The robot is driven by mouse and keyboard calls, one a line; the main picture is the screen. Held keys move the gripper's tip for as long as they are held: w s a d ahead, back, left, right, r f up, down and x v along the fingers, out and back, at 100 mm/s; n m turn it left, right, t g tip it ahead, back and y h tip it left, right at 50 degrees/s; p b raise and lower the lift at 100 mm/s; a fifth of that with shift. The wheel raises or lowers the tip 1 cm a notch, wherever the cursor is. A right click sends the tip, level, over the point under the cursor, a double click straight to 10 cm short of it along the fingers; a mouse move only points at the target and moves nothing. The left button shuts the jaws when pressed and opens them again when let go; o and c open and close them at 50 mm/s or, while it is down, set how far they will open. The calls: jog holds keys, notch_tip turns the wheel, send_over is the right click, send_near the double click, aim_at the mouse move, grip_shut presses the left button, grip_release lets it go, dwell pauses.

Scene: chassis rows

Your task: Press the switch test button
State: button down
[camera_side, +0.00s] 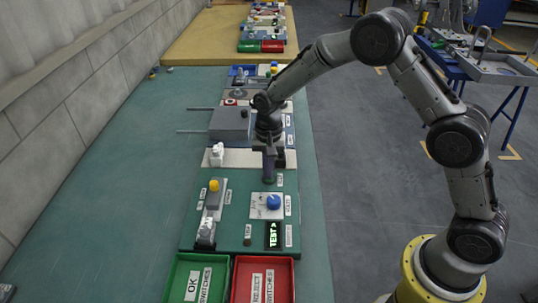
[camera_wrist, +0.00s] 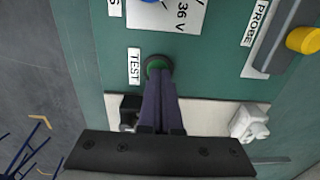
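In the side view my gripper (camera_side: 268,181) points straight down beside the TEST label (camera_side: 280,180), and the button is mostly hidden at the tips. Whether the tips touch or press the button I cannot tell. A small black display (camera_side: 274,235) shows green TEST lettering.
A blue knob (camera_side: 273,202) stands near the fingertips. A probe block with a yellow top (camera_side: 214,185) and white switches (camera_side: 217,154) (camera_side: 206,232) are to the left. A grey box (camera_side: 229,123) stands behind. Green OK (camera_side: 181,268) and red REJECT (camera_side: 240,270) bins are in front.

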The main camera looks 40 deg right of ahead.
notch_tip(320, 180, up, 14)
dwell(0.5)
jog(key=s+d+r+t, duration=0.2)
jog(key=s+r, duration=0.2)
jog(key=r, duration=0.6)
jog(key=s+d+r+n+t, duration=0.1)
jog(key=s+r, duration=0.2)
jog(key=s, duration=0.3)
jog(key=s+d+r+t, duration=0.1)
jog(key=s+r, duration=0.2)
jog(key=s, duration=0.2)
jog(key=s+f+n, duration=0.4)
jog(key=s, duration=0.4)
jog(key=s+d+f+n+t, duration=0.1)
jog(key=s+f+n, duration=0.3)
jog(key=s, duration=0.4)
jog(key=shift+d, duration=0.15)
